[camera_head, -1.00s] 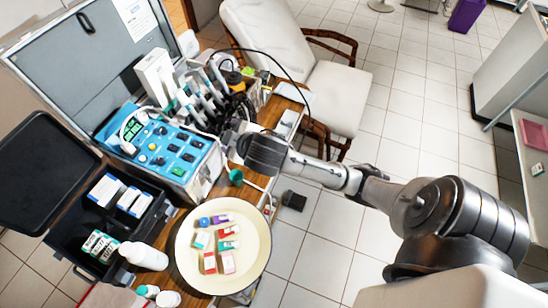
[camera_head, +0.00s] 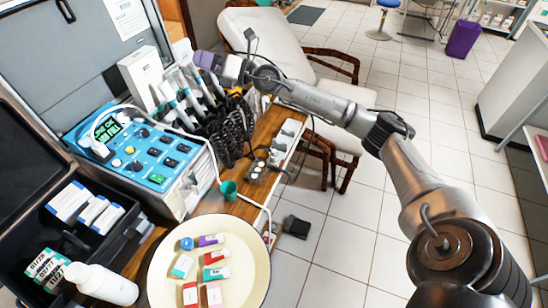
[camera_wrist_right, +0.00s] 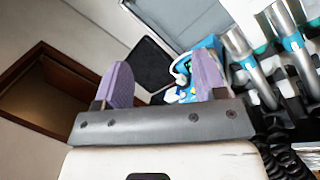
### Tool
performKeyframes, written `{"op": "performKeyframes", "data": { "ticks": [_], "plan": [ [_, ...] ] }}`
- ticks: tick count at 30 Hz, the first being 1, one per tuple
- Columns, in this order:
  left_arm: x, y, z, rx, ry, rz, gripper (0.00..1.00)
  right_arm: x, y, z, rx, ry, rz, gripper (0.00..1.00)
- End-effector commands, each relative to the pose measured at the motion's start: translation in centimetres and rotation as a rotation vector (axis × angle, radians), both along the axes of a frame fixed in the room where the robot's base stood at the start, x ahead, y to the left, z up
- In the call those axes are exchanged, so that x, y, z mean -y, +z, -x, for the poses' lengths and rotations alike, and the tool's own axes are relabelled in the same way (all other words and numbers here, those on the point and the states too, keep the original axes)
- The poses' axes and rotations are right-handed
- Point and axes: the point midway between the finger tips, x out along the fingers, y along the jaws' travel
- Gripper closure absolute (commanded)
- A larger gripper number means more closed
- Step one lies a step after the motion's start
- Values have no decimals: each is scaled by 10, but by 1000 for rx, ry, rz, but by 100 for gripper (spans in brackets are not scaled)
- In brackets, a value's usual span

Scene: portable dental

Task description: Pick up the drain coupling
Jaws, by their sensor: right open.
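A small green cup-shaped piece (camera_head: 229,190) stands at the end of a white tube beside the blue dental unit. It may be the drain coupling, but I cannot tell for sure. My right gripper (camera_head: 204,60) is raised over the back of the work table, near the handpieces, well apart from the green piece. In the right wrist view, its two purple fingertips (camera_wrist_right: 161,82) are spread with nothing between them. The green piece is not seen in the wrist view. My left gripper is out of view.
The blue dental unit (camera_head: 145,150), handpieces with coiled black hoses (camera_head: 236,128) and a white box (camera_head: 140,75) crowd the table. A round cream tray (camera_head: 215,298) holds several small boxes. A white bottle (camera_head: 100,284) stands left.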

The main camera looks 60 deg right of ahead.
Motion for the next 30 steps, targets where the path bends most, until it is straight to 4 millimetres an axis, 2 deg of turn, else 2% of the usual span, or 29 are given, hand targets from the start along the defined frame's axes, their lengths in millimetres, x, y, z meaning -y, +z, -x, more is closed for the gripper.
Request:
{"op": "performKeyframes", "data": {
  "ticks": [1, 6, 9, 13, 16, 21, 25, 30],
  "plan": [
    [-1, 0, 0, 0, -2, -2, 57, 4, -23, -3, -93, 17, 80, 36],
    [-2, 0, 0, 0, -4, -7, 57, 23, -102, 2, -447, 62, 315, 36],
    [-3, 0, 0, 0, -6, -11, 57, 42, -143, 16, -672, 69, 427, 36],
    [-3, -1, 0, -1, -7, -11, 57, 67, -184, 46, -965, 64, 538, 36],
    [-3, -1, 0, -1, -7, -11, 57, 81, -203, 71, -1168, 56, 596, 36],
    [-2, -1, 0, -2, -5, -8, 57, 95, -217, 110, -1438, 48, 641, 36],
    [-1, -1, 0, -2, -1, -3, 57, 97, -219, 131, -1572, 59, 637, 36],
    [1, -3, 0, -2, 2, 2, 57, 98, -226, 143, -1655, 58, 621, 36]
  ]
}}
